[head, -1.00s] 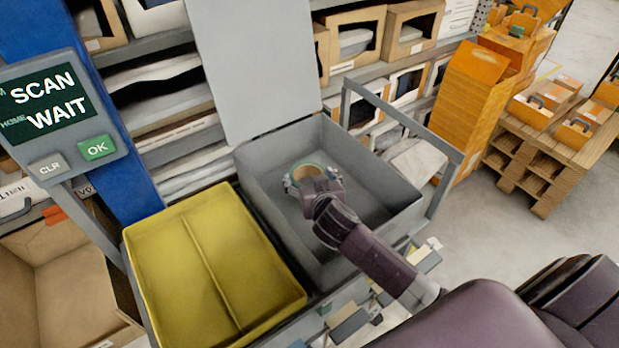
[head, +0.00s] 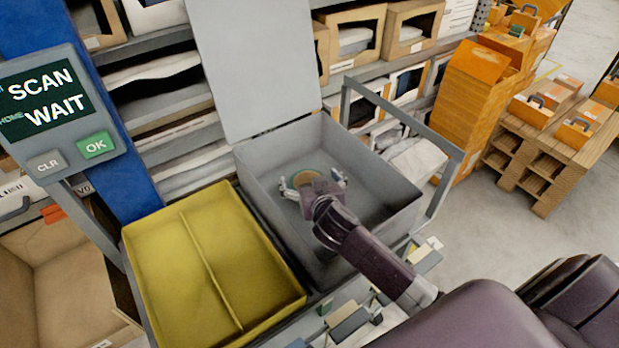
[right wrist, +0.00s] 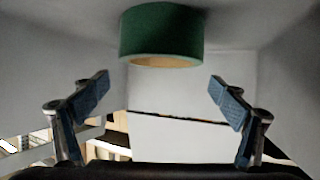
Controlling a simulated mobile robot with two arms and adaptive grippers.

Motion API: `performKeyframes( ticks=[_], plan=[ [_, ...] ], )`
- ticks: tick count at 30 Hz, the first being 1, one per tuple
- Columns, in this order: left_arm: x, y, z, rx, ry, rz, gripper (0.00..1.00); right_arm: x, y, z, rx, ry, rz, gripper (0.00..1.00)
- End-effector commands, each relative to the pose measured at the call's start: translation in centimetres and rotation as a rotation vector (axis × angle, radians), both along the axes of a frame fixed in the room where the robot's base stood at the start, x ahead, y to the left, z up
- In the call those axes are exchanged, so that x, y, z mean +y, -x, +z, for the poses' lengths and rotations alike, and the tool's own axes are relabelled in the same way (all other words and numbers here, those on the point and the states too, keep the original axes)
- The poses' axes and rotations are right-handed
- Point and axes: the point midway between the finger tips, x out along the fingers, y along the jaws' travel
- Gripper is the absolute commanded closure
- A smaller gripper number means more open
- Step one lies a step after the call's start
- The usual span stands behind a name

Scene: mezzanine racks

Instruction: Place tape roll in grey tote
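The tape roll (head: 319,187) is inside the grey tote (head: 378,225), green outside with a tan core; its lower part is hidden behind my right wrist in the head view. In the right wrist view the tape roll (right wrist: 160,38) is beyond the fingertips, against a grey surface, with a gap to both fingers. My right gripper (head: 313,182) reaches into the grey tote with its fingers spread on either side of the roll. In the right wrist view the gripper (right wrist: 158,84) is open and empty. My left gripper is not in view.
A yellow divided tote (head: 165,255) stands directly left of the grey tote. A raised grey panel (head: 255,70) is behind, and a grey frame bar (head: 447,180) runs along the right. A scan screen (head: 45,100) is at left. Shelves with boxes stand behind.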

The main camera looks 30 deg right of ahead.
Motion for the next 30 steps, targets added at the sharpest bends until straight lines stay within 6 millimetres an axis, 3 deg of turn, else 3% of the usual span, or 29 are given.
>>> performKeyframes(
  ticks=[7,12,24,30],
  plan=[
    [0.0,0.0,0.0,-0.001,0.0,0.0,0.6,0.2,0.2,-0.5,0.01,0.0,0.002,0.09],
    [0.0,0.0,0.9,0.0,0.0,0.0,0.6,0.3,0.4,1.1,0.009,-0.001,0.004,0.09],
    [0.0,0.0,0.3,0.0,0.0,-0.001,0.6,1.6,5.5,3.5,0.004,-0.003,0.001,0.09],
    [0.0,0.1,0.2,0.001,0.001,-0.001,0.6,1.7,6.6,4.1,0.005,-0.001,0.0,0.09]
  ],
)
